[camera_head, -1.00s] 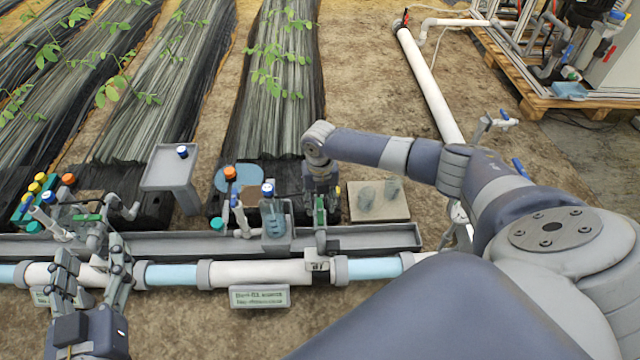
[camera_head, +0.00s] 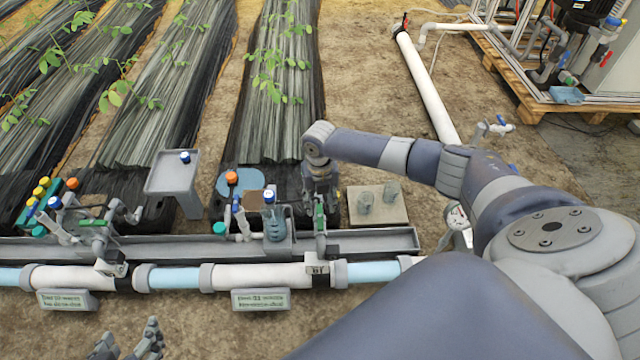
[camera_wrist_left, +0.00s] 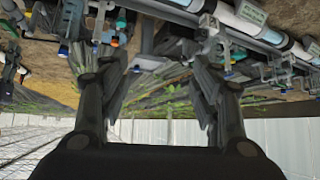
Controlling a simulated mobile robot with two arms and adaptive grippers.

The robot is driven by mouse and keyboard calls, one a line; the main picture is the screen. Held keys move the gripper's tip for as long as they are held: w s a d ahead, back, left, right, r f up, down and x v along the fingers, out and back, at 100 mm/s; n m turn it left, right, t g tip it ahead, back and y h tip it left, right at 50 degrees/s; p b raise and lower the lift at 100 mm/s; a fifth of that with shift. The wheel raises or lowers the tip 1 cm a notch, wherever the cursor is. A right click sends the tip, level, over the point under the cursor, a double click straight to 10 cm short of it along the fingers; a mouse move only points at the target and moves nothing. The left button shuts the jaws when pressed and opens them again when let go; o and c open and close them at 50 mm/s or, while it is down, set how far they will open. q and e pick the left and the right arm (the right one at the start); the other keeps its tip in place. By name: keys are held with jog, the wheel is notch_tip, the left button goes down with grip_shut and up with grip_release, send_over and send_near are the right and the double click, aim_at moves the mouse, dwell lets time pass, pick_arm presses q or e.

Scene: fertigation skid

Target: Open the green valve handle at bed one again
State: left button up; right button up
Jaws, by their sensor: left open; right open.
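Two green valve handles show in the head view. The left one (camera_head: 94,223) lies roughly crosswise in the picture, above a left riser clamp on the pipe. The right one (camera_head: 320,216) points along its riser, up and down in the picture. I cannot read the signs well enough to tell which is bed one. My right gripper (camera_head: 321,190) is open, just above the right handle, its fingers partly hidden; I cannot tell if it touches. My left gripper (camera_head: 130,345) is open and empty at the bottom edge, clear of the pipe. Its open fingers show in the left wrist view (camera_wrist_left: 162,100).
A grey trough (camera_head: 375,241) and a white and blue pipe (camera_head: 250,276) run across the front. Bottles with coloured caps (camera_head: 274,218), a grey stand (camera_head: 173,172) and a slab with two cups (camera_head: 379,203) are nearby. Bare soil lies in front of the pipe.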

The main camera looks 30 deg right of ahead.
notch_tip(320, 180, up, 2)
jog(key=shift+r+p, duration=0.1)
jog(key=shift+p, duration=0.85)
pick_arm(q)
jog(key=s+a+f+g+y, duration=0.1)
jog(key=s+a+f+g, duration=0.2)
jog(key=s, duration=0.7)
jog(key=f+g, duration=0.1)
jog(key=g, duration=0.1)
jog(key=shift+s+a+g, duration=0.15)
jog(key=shift+s+g, duration=0.05)
jog(key=shift+g, duration=0.1)
jog(key=shift+f, duration=0.1)
